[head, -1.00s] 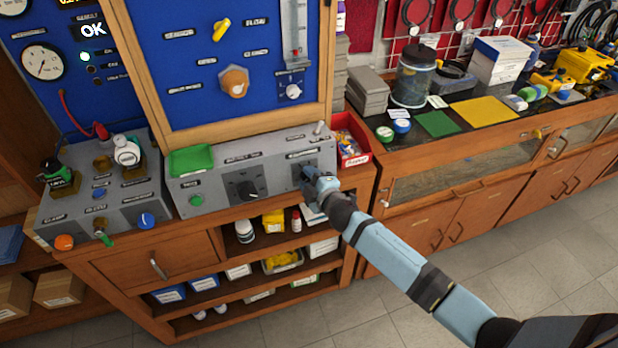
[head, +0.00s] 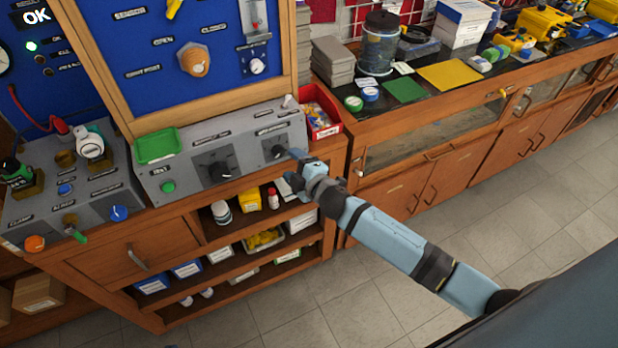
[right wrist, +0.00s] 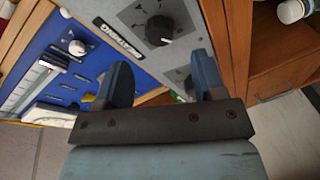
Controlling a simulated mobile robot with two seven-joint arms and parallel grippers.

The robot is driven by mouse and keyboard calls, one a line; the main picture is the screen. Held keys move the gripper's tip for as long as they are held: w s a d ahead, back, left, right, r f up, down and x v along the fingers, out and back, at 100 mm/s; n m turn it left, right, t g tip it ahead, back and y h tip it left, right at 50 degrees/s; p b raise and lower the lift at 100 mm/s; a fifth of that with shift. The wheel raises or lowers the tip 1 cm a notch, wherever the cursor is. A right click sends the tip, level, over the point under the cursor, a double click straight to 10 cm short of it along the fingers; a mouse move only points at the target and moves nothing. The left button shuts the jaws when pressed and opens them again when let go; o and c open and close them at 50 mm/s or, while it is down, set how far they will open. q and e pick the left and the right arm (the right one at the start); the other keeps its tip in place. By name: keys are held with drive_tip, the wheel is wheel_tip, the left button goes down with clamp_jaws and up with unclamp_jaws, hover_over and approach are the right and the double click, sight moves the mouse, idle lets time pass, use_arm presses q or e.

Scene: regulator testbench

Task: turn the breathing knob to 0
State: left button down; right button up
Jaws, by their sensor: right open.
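A sloped grey control panel (head: 245,137) has a small black knob (head: 278,151) at its right end and a larger black knob (head: 215,167) near its middle. My left gripper is not in view.
A red bin (head: 322,118) stands close to the panel's right end. A green tray (head: 157,146) sits on its left end. The blue board (head: 160,50) rises behind. Shelves with bottles and boxes lie below. A dark counter (head: 430,105) extends right. The floor in front is clear.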

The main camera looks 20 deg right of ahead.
drive_tip(key=v, duration=0.7)
drive_tip(key=shift+s+b, duration=0.3)
drive_tip(key=shift+s, duration=0.05)
drive_tip(key=s+a+f+m+g+p, duration=0.1)
drive_tip(key=s+f+m+g+p, duration=0.1)
drive_tip(key=s+m, duration=0.4)
drive_tip(key=s+a+f+m+g+p, duration=0.1)
drive_tip(key=s+f+m+g+p, duration=0.2)
drive_tip(key=s+m, duration=0.4)
drive_tip(key=s+f+p, duration=0.1)
drive_tip(key=s, duration=0.7)
drive_tip(key=shift+s+a+h, duration=0.2)
drive_tip(key=shift+a+h, duration=0.15)
drive_tip(key=shift+h, duration=0.05)
